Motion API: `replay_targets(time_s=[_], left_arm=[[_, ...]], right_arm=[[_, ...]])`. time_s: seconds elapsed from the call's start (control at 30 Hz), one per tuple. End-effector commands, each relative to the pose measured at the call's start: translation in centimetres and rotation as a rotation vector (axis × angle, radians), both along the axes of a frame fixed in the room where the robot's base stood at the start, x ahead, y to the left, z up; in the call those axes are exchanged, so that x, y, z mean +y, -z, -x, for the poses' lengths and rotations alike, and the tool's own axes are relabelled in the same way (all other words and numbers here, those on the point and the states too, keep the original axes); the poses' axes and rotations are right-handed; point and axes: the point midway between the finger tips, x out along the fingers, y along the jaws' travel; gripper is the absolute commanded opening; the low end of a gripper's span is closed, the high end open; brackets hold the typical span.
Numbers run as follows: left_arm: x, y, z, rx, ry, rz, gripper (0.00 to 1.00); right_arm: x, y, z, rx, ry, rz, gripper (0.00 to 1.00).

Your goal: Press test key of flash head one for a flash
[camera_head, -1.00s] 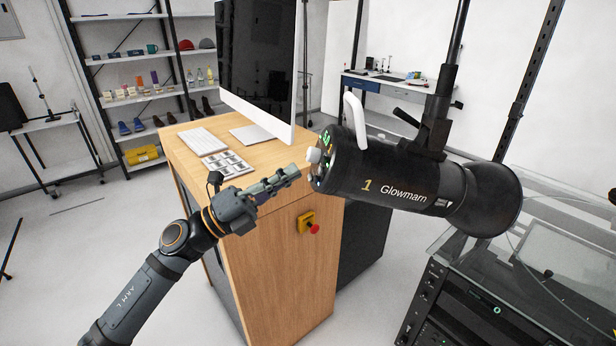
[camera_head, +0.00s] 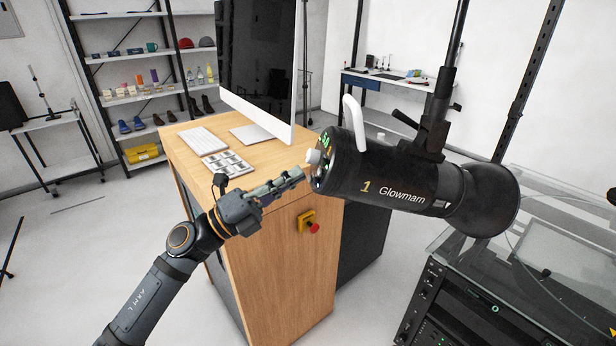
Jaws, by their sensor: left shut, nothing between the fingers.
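The black flash head one (camera_head: 400,187), marked "1 Glowmarn", hangs on a stand pole right of the middle. Its round back panel (camera_head: 324,160) faces left, with a green display, a pale knob and small lit keys, seen at a steep angle. I cannot tell which key is the test key. My left gripper (camera_head: 299,176) is shut and empty. Its fingertips point right at the lower part of the panel, a short way left of it; I cannot tell whether they touch. My right gripper is not in view.
A white handle (camera_head: 354,122) rises from the flash head. A glass-topped rack (camera_head: 470,300) stands at lower right.

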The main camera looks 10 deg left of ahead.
Motion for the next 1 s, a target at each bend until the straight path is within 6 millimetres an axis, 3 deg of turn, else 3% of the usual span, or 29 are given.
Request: replay_targets(time_s=[1.0], left_arm=[[-0.72,0.26,-0.24,-0.001,0.0,0.0,0.0]], right_arm=[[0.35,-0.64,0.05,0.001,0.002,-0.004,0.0]])
